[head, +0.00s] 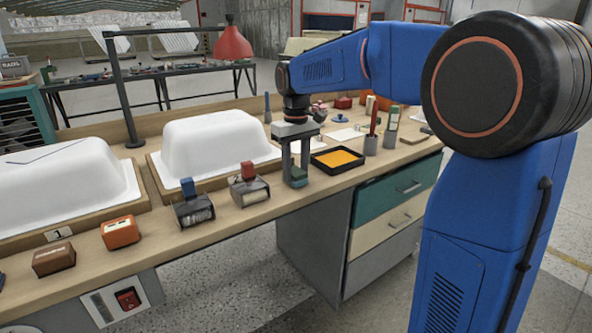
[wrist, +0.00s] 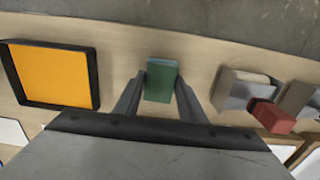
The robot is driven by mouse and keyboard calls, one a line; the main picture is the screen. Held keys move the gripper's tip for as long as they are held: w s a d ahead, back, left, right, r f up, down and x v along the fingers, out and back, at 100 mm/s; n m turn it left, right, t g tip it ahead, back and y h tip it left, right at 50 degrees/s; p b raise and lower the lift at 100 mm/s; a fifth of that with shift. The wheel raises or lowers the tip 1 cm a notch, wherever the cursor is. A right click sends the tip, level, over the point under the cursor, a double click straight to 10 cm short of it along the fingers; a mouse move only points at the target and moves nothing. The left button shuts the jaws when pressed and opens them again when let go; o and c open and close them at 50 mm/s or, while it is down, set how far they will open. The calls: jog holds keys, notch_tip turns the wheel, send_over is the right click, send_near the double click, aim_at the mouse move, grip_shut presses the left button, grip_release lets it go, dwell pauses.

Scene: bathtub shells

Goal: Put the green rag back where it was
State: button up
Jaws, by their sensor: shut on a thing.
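The green rag (head: 298,177) looks like a small folded dark-green block. My gripper (head: 294,168) points straight down over the front part of the bench and is shut on the rag. In the wrist view the rag (wrist: 161,82) sits between the two fingertips (wrist: 160,88), with bare wood around it. The rag is at or just above the bench top; I cannot tell whether it touches.
A black tray with an orange pad (head: 338,159) lies right of my gripper. A block with a red top (head: 248,185) and one with a blue top (head: 192,207) stand left. White tub shells (head: 215,143) fill the back left. The bench's front edge is close.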

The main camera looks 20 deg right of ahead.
aim_at(296, 171)
jog(key=shift+f, duration=0.15)
jog(key=o, duration=1.1)
notch_tip(296, 171, up, 12)
jog(key=s+d+f+m+t, duration=0.1)
jog(key=s+d+f, duration=0.15)
jog(key=s, duration=0.65)
jog(key=s+d+f+m+t, duration=0.15)
jog(key=s+f, duration=0.25)
jog(key=s, duration=0.6)
jog(key=s+d+f+m+t, duration=0.1)
jog(key=s+d+f+t, duration=0.1)
jog(key=s+f, duration=1.1)
jog(key=shift+s+d+f, duration=0.4)
jog(key=shift+s+d, duration=0.05)
jog(key=shift+s, duration=0.15)
